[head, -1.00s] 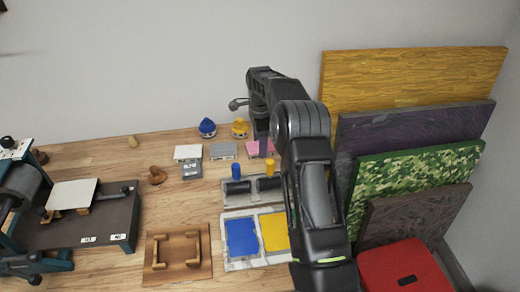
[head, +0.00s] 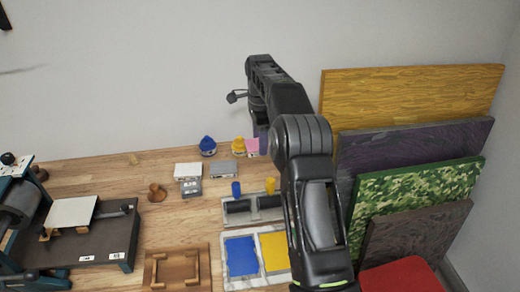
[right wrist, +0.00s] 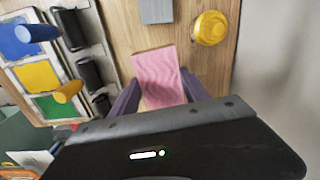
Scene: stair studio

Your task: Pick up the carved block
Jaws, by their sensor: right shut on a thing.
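A pink flat block (right wrist: 158,72) with faint lines on its face is between the two purple-grey fingers of my right gripper (right wrist: 160,93) in the right wrist view. The gripper is shut on it. In the head view the block (head: 252,146) shows just left of my right gripper (head: 262,138), mostly hidden by the arm, and it looks raised above the table. Other flat blocks lie on the table: a grey one (head: 221,169), a white one (head: 187,169) and a darker grey one (head: 191,187). My left gripper is not in view.
A yellow jar (head: 239,146) and a blue jar (head: 208,147) stand near the wall. Ink trays (head: 226,220) with rollers lie in front. A press (head: 100,235) is at left, a wooden frame (head: 155,282) at front. Large panels (head: 410,90) lean at right.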

